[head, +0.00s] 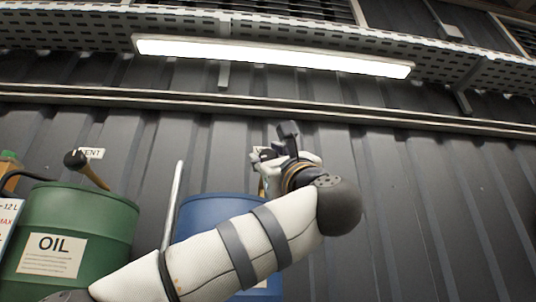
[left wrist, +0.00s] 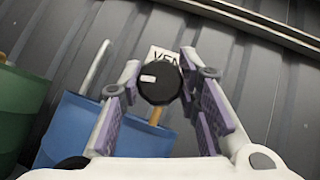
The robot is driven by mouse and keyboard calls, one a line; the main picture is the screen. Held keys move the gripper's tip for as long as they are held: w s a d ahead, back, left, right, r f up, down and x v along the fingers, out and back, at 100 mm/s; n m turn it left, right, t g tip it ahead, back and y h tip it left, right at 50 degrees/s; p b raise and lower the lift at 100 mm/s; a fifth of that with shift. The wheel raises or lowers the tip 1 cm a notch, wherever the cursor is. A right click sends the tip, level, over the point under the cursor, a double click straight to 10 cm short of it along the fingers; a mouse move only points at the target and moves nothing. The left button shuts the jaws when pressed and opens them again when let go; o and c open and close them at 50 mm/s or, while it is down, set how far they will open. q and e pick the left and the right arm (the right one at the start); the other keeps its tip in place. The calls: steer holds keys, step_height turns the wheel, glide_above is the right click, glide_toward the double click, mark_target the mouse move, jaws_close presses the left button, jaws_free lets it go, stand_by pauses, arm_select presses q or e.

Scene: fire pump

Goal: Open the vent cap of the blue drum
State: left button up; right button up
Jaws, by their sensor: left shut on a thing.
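The blue drum (head: 214,207) stands at lower centre in the head view, partly hidden behind my left arm. In the left wrist view the drum (left wrist: 80,126) fills the lower left. The vent cap (left wrist: 160,84) is a round black cap on a short brass-coloured pipe (left wrist: 155,116). My left gripper (left wrist: 160,66) has one purple-padded finger on each side of the cap and is shut on it. In the head view my left gripper (head: 268,165) is above the drum, and the cap is hidden there or too small to tell. My right gripper is not in view.
A green drum (head: 110,215) labelled OIL stands to the left, with its own black-capped vent (head: 75,160). A pale upright pipe (head: 173,205) rises between the drums. A corrugated dark wall (head: 430,200) with a lit lamp (head: 270,56) is behind. The right side looks clear.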

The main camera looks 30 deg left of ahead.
arm_select(q)
steer(key=n+g, duration=0.1)
steer(key=n+g+p, duration=0.1)
steer(key=n, duration=0.1)
steer(key=n+g+y, duration=0.1)
steer(key=g, duration=0.1)
steer(key=shift+s+r+p, duration=0.15)
steer(key=shift+r+p, duration=0.15)
steer(key=shift+p, duration=0.05)
steer(key=shift+f+n+g+p, duration=0.1)
steer(key=shift+n+g+p, duration=0.55)
steer(key=shift+n+g, duration=0.55)
steer(key=shift+n, duration=0.3)
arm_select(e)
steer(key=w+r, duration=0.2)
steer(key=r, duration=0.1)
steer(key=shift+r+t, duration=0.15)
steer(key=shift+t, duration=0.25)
arm_select(q)
steer(key=shift+f, duration=0.15)
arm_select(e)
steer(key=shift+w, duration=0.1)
arm_select(q)
steer(key=o, duration=1.2)
